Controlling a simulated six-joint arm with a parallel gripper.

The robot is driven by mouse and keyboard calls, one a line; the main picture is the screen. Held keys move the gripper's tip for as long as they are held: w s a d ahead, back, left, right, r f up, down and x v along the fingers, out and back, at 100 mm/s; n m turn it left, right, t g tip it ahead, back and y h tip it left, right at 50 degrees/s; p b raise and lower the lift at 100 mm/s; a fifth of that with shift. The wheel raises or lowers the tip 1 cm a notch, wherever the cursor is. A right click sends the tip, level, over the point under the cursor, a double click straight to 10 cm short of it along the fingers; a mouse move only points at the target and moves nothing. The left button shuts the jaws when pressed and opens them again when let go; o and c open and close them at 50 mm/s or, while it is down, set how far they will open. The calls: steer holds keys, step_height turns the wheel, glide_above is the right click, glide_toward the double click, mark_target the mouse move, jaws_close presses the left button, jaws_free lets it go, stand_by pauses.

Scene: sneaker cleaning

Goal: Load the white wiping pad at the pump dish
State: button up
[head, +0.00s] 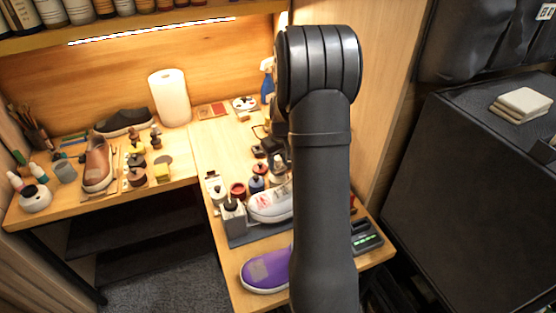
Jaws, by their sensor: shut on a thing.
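My own arm stands upright in the foreground and covers part of the work table. Dark parts of it show at the left edge of the near link, but my gripper's fingertips are hidden behind it, so I cannot see what is between them. I cannot make out the white wiping pad. A squat white pot with a dark top (35,198), possibly the pump dish, stands at the left end of the left table. A white and grey sneaker (268,205) lies on a dark mat, partly hidden by my arm. A purple shoe (266,271) lies at the front edge.
A paper roll (169,97) and a blue spray bottle (267,80) stand at the back. A brown shoe (98,165), brushes and small bottles crowd the left table. Pale folded pads (521,103) lie on the dark cabinet at right. Bare wood shows at the table's middle.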

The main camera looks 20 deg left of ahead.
mark_target(278, 158)
steer(key=shift+f, duration=0.9)
stand_by(0.6)
steer(key=shift+r, duration=0.1)
stand_by(0.4)
steer(key=shift+r, duration=3.45)
